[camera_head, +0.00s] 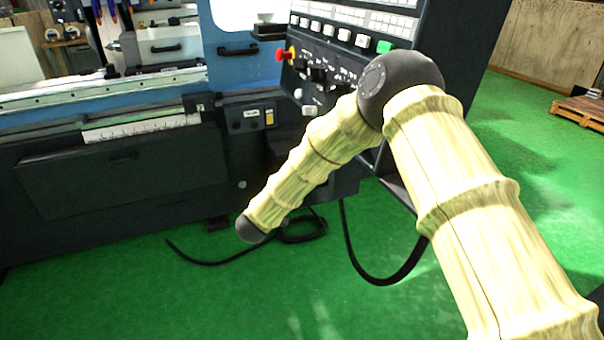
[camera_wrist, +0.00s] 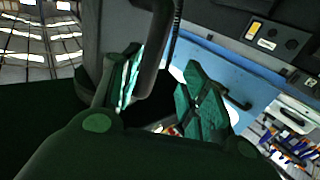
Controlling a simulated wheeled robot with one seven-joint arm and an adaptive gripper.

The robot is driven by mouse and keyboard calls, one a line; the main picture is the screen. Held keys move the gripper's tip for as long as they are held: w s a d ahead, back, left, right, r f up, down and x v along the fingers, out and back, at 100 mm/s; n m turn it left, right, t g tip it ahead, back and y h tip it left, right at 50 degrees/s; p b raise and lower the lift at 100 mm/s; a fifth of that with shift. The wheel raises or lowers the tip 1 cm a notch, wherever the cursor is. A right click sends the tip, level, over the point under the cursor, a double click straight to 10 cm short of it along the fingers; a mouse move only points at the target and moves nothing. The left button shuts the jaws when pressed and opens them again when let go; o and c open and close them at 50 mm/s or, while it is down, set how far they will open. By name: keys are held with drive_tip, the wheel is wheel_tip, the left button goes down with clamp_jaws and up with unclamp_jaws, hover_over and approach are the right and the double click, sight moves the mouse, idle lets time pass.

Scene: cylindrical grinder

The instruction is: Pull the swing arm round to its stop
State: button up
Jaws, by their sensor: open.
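No part in the head view can be surely told as the swing arm. A dark control console (camera_head: 322,72) with buttons and a red knob stands at the middle, partly hidden by my arm. In the wrist view my gripper (camera_wrist: 160,70) is open, with its green finger pads apart. A dark, rounded bar (camera_wrist: 153,48), perhaps a handle of the swing arm, reaches down into the gap between the fingers. I cannot tell whether it touches either pad. My gripper does not show in the head view.
The blue and dark grinder body (camera_head: 120,165) fills the left. A black cable (camera_head: 375,278) loops below the console, with more cable on the green floor (camera_head: 200,300). A wooden pallet (camera_head: 583,109) lies far right. The floor between the console and pallet looks clear.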

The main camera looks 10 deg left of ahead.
drive_tip(key=v, duration=0.6)
drive_tip(key=shift+s+a, duration=0.2)
drive_tip(key=shift+s, duration=0.15)
drive_tip(key=shift+c, duration=0.2)
